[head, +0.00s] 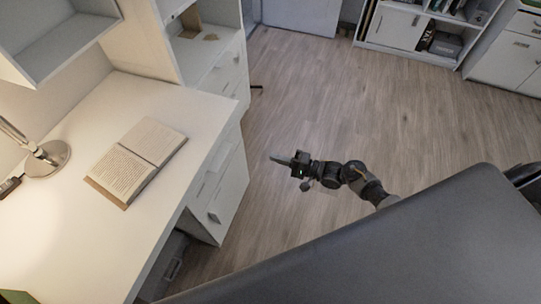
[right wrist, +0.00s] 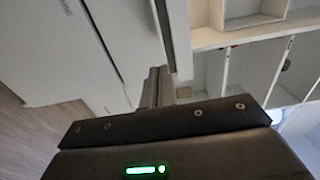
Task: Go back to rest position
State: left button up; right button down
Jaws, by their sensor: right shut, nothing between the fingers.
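My right gripper (head: 272,158) hangs out over the wooden floor, right of the desk, with its fingers pointing left toward the drawer unit. Its fingers are together and nothing shows between them. In the right wrist view the closed fingers (right wrist: 157,88) stick up from the gripper body, with white furniture behind them. My left gripper does not show in either view.
The white desk (head: 165,104) on the left bears an open book (head: 138,160) and a lit lamp (head: 48,160). White drawers (head: 222,195) stand under its edge. A bookshelf (head: 410,30) stands at the back right. The wooden floor (head: 380,105) between is clear.

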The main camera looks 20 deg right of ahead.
dwell(0.3)
jog(key=s+d+f+n+g+h, duration=0.1)
jog(key=d+f+n+h, duration=0.25)
jog(key=f, duration=0.45)
jog(key=s+d+f+n+h, duration=0.1)
jog(key=d+f+n+h, duration=0.25)
jog(key=f, duration=0.35)
jog(key=s+d+f+n+g+h, duration=0.2)
jog(key=s+d+f+g+h, duration=0.15)
jog(key=s+f, duration=0.55)
jog(key=s+a+f+n+g+h, duration=0.1)
jog(key=s+f+g, duration=0.2)
jog(key=s, duration=1.3)
jog(key=s+a+f+g+h+p, duration=0.1)
jog(key=s+f, duration=0.7)
jog(key=s, duration=0.8)
jog(key=shift+a+n+g+h, duration=0.15)
jog(key=shift+n+g+h, duration=0.4)
jog(key=shift+g, duration=0.6)
jog(key=shift+w+f, duration=0.1)
jog(key=shift+w, duration=0.05)
